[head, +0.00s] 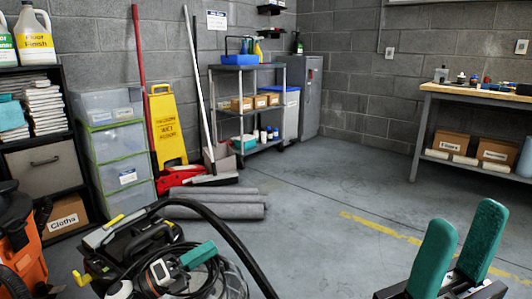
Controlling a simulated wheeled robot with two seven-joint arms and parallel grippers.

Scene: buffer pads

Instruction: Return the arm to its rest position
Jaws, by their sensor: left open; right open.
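My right gripper (464,217) is at the lower right of the head view, with its two rounded green finger pads pointing up and apart. It is open, and nothing shows between the fingers. The black finger mounts are cut off by the bottom edge of the picture. The gripper appears over the bare grey floor, clear of the workbench behind it.
A black machine (122,247) with a hose and coiled cord stands at the lower left. Rolled grey mats (215,211) lie behind it. A yellow sign (167,125), a shelf cart (246,107) and a workbench (480,95) line the walls. The middle floor is clear.

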